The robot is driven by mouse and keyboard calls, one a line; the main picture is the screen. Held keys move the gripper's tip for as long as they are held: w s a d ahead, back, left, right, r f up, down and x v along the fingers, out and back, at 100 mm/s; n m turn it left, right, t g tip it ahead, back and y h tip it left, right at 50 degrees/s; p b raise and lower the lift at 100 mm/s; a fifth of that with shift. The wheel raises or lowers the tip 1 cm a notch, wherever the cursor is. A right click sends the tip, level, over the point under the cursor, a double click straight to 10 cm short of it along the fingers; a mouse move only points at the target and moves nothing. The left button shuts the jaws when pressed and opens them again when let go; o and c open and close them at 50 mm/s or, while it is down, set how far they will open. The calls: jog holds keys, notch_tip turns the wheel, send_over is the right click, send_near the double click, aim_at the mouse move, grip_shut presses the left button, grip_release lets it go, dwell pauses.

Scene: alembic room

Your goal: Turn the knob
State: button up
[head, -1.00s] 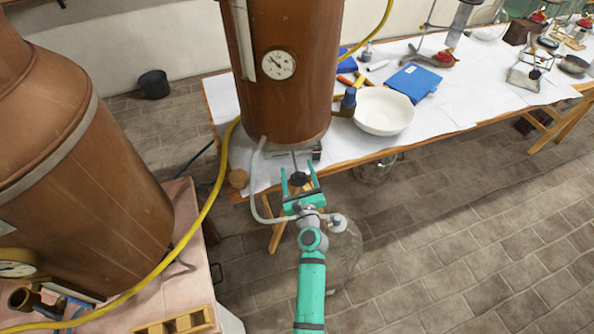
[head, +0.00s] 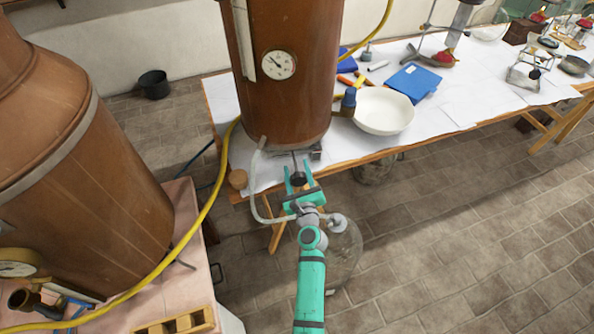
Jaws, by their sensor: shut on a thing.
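A dark round knob (head: 298,179) sits on a thin stem below the front of the tall copper-brown vessel (head: 285,105), near the table's front edge. My teal gripper (head: 299,177) reaches up to it from below in the head view. Its two fingers stand one on each side of the knob, and it is shut on the knob. The fingers hide part of the knob's sides, and I cannot tell its turn angle.
A grey hose (head: 256,185) curves down left of my gripper, and a glass flask (head: 343,255) stands below right. A yellow hose (head: 203,216) runs at left. A white bowl (head: 384,111) and blue book (head: 415,82) lie on the white-covered table (head: 352,146).

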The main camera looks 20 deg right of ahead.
jog(key=n, duration=0.7)
jog(key=shift+n, duration=0.4)
jog(key=n, duration=1)
jog(key=shift+n, duration=0.4)
jog(key=n, duration=0.3)
jog(key=shift+n, duration=0.3)
jog(key=n, duration=0.6)
jog(key=shift+f+n, duration=0.1)
jog(key=shift+n, duration=0.2)
jog(key=o, duration=1.1)
jog(key=shift+c, duration=0.2)
